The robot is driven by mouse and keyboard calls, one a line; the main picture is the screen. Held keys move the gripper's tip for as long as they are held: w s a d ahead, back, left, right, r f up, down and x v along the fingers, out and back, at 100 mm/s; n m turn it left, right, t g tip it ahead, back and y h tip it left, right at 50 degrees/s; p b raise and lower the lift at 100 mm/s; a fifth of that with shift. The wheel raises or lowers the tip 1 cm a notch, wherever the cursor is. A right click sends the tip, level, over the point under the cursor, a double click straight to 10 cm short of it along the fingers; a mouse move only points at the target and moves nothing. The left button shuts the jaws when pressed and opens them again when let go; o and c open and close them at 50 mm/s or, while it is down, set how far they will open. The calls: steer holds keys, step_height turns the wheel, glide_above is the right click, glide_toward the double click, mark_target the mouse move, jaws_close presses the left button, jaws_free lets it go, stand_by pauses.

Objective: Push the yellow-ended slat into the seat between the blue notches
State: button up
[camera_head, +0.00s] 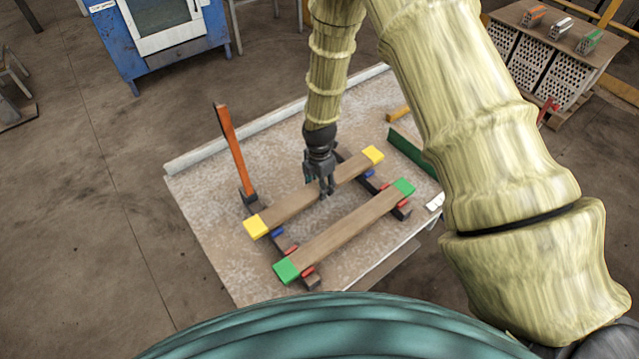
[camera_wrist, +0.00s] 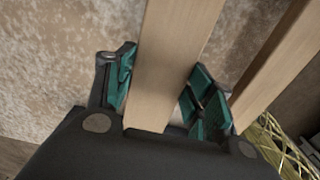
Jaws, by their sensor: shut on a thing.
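The yellow-ended slat (camera_head: 290,206) is a wooden bar with yellow ends, lying across two dark rails on the table. A blue notch mark (camera_head: 277,232) shows beside its left end, and another blue mark (camera_head: 369,173) beside its right end, both on the near side. Any blue marks on its far side are hidden. My gripper (camera_head: 321,190) points down at the slat's middle. In the wrist view its teal-padded fingers (camera_wrist: 160,95) stand on both sides of the slat (camera_wrist: 170,60), shut on it. I cannot tell whether the slat is fully down in its seat.
A green-ended slat (camera_head: 345,231) lies parallel on the near side, between red marks (camera_head: 292,250). An orange-handled hammer (camera_head: 234,150) stands at the left.

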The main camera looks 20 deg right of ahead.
steer(key=shift+f+b, duration=0.5)
steer(key=shift+f, duration=0.55)
stand_by(0.5)
steer(key=o, duration=1.3)
steer(key=shift+o, duration=0.2)
step_height(320, 180, up, 12)
